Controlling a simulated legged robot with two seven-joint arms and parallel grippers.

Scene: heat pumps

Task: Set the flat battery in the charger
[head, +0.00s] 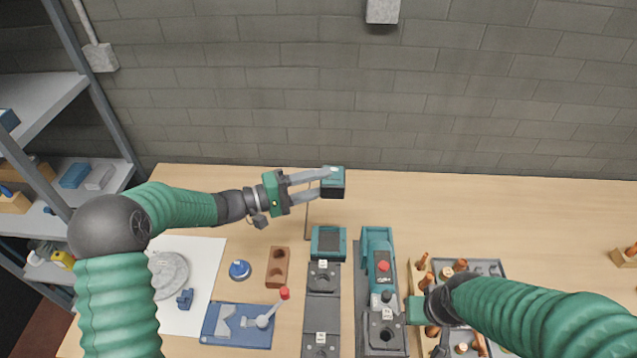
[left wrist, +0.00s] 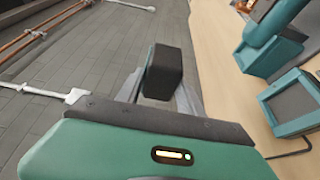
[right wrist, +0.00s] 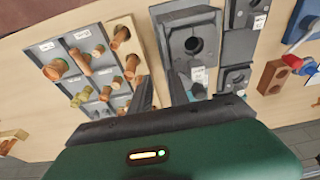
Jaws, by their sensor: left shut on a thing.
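The battery (head: 333,186), a dark block with a teal side, is held at the tips of my left gripper (head: 328,182), above the table's back part. It also shows between the fingers in the left wrist view (left wrist: 163,75). The charger (head: 328,243), a teal box with a dark top face and a cord, stands on the table below and nearer than the battery, clearly apart from it. It also shows at the right of the left wrist view (left wrist: 296,101). My right gripper (right wrist: 163,85) has its fingers apart with nothing between them, above the front right of the table.
A teal device with a red knob (head: 383,265) stands right of the charger. Dark fixture plates (head: 322,309) lie in front of it. A brown block (head: 277,266) and a blue fixture (head: 237,325) are left. A tray of copper fittings (right wrist: 77,50) is right. The table's back is clear.

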